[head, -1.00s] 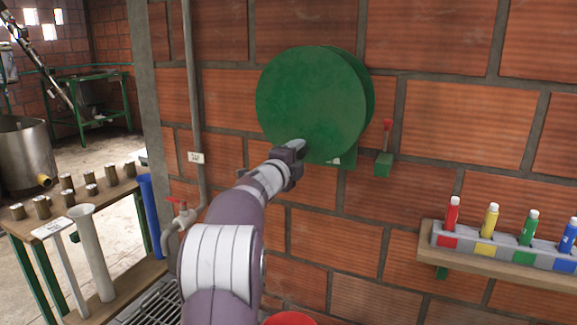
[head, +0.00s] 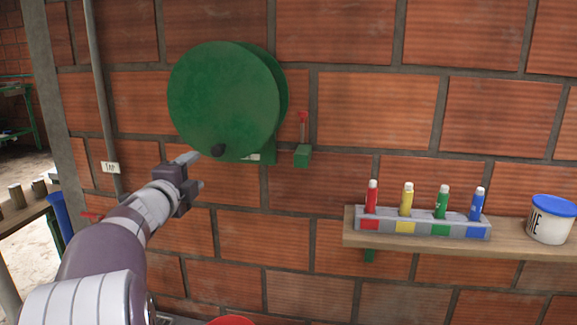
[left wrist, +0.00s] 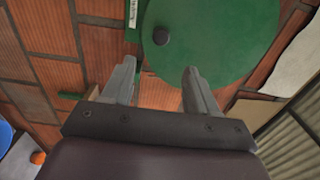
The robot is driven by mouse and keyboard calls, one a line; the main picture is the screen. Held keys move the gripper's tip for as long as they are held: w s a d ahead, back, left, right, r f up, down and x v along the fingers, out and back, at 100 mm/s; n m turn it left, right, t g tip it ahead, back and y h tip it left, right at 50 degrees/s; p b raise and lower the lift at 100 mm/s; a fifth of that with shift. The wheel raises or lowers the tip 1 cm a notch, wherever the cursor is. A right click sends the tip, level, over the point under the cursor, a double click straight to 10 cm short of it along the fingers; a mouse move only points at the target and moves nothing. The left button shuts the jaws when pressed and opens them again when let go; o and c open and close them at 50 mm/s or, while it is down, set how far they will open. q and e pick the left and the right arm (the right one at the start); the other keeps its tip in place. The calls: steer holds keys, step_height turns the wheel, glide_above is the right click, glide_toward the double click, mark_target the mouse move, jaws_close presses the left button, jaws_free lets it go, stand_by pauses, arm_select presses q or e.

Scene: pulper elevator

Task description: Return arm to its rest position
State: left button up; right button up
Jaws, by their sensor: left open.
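My left arm reaches in from the lower left of the head view. Its gripper (head: 196,171) is open and empty, a little below and left of the black knob (head: 218,150) on the green round disc (head: 222,98). The disc is on the brick wall. In the left wrist view the two fingers stand apart (left wrist: 160,68), with nothing between them; the black knob (left wrist: 161,36) and green disc (left wrist: 215,35) lie beyond the fingertips. My right gripper is not seen.
A green box with a red lever (head: 302,152) is on the wall right of the disc. A wooden shelf (head: 350,238) holds a rack of coloured bottles (head: 400,228) and a white tub with a blue lid (head: 549,222). A table edge (head: 22,212) shows at left.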

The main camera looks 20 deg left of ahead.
arm_select(q)
steer(key=s+a+f+n+g+y, duration=0.2)
steer(key=f+n+g, duration=0.1)
steer(key=f+n, duration=0.2)
steer(key=s+a+f+n+g+y, duration=0.1)
steer(key=s+f+n+g, duration=0.2)
steer(key=f+n, duration=0.3)
steer(key=s+d+f+n+g+h+p, duration=0.1)
steer(key=s+d+f+n+g+p, duration=0.1)
steer(key=d+f+n+g, duration=0.3)
steer(key=s+d+f+g+h+p, duration=0.1)
steer(key=s+d+f+h+p, duration=0.1)
steer(key=d, duration=0.7)
steer(key=s+d+f+g+h+p, duration=0.2)
steer(key=s+d+f, duration=0.2)
steer(key=d, duration=0.5)
steer(key=s+d+f+m+g+h+p, duration=0.1)
steer(key=s+d+f+g+h+p, duration=0.1)
steer(key=s+d+f, duration=0.2)
steer(key=shift+s+d, duration=1.25)
steer(key=shift+d, duration=1.15)
